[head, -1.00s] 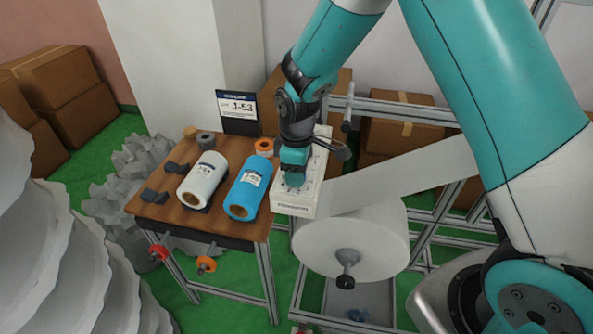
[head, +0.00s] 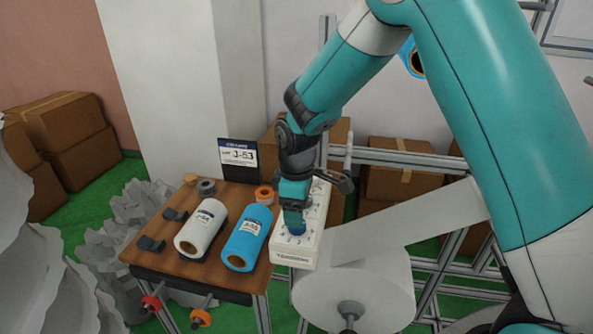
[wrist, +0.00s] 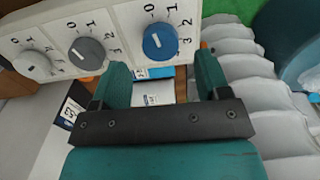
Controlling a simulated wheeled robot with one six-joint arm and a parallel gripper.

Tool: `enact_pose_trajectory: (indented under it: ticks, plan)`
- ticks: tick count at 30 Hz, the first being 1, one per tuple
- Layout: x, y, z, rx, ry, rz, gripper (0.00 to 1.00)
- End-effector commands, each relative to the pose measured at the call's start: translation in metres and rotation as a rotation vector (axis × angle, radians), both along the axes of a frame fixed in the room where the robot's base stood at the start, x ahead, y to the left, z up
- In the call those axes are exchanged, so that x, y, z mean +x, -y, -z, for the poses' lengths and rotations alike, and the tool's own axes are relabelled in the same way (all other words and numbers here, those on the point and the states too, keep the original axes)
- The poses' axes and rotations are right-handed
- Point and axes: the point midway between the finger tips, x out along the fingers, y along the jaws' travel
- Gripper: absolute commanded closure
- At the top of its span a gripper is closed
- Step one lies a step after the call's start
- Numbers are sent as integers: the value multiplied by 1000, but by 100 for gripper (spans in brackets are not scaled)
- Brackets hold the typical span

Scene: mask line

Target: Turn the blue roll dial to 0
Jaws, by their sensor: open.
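The blue dial (wrist: 159,42) is on a white panel (wrist: 115,20), printed with 0 to 3 around it. Its white mark slants up and to the left, towards the 0. My gripper (wrist: 162,66) is open, with one finger on each side below the dial in the wrist view. The dial lies beyond the fingertips and nothing is between them. In the head view the blue dial (head: 295,228) shows just under my gripper (head: 294,217), on the white control box (head: 292,254).
A grey dial (wrist: 87,53) and a paler dial (wrist: 33,64) sit left on the panel. A blue roll (head: 245,238) and a white roll (head: 201,229) lie on the wooden table (head: 180,262). A large white roll (head: 375,290) stands right of the box.

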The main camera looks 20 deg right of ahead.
Motion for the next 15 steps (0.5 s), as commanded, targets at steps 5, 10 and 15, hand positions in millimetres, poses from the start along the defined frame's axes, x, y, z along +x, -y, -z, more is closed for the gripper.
enact_pose_trajectory:
  ticks: [5,10,15]
  plan:
    - [1,0,-46,2,10,0,31]
    - [1,0,-88,1,7,0,31]
    - [1,0,-118,1,6,0,31]
